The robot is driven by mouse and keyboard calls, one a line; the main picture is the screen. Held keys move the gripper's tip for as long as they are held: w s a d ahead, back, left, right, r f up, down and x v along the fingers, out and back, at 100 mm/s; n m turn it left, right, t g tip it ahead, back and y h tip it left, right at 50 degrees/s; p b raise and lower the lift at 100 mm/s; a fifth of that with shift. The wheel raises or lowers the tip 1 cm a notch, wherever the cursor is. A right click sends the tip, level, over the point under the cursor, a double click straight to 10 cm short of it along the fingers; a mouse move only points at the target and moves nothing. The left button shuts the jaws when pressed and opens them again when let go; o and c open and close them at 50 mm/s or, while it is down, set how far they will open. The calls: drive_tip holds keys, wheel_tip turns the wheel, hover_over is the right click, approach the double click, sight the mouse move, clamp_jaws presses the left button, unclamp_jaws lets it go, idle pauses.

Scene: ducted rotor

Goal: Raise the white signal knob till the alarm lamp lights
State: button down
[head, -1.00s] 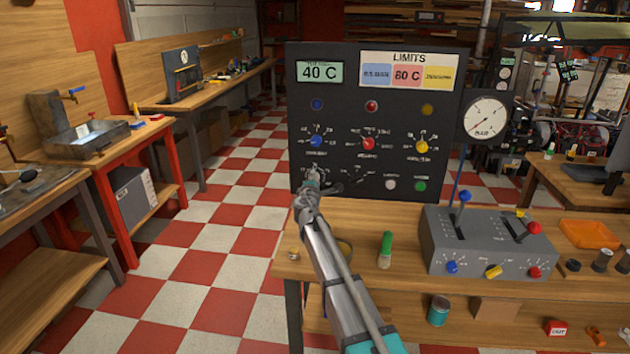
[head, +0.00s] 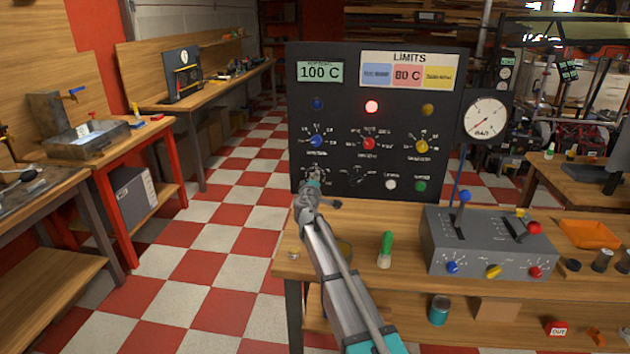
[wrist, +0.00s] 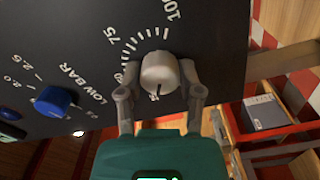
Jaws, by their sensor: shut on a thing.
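The white signal knob (wrist: 160,74) sits on the black panel (head: 330,104), with a dial scale around it marked 75 and 100 in the wrist view. My gripper (wrist: 160,84) is shut on the knob, one finger on each side. In the head view my gripper (head: 313,183) covers the knob at the panel's lower left. The display (head: 320,72) reads 100 C. The red alarm lamp (head: 371,106) is lit bright. The limits plate (head: 408,72) shows 80 C on its red field.
Blue (head: 316,141), red (head: 369,143) and yellow (head: 421,146) knobs sit above the gripped one. A grey lever box (head: 488,242) and a green-capped tube (head: 385,250) stand on the bench (head: 400,215). A round gauge (head: 485,117) is beside the panel.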

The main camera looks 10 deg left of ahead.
idle(0.3)
drive_tip(key=shift+c, duration=1.3)
unclamp_jaws()
drive_tip(key=s, duration=1.2)
drive_tip(key=shift+a, duration=0.2)
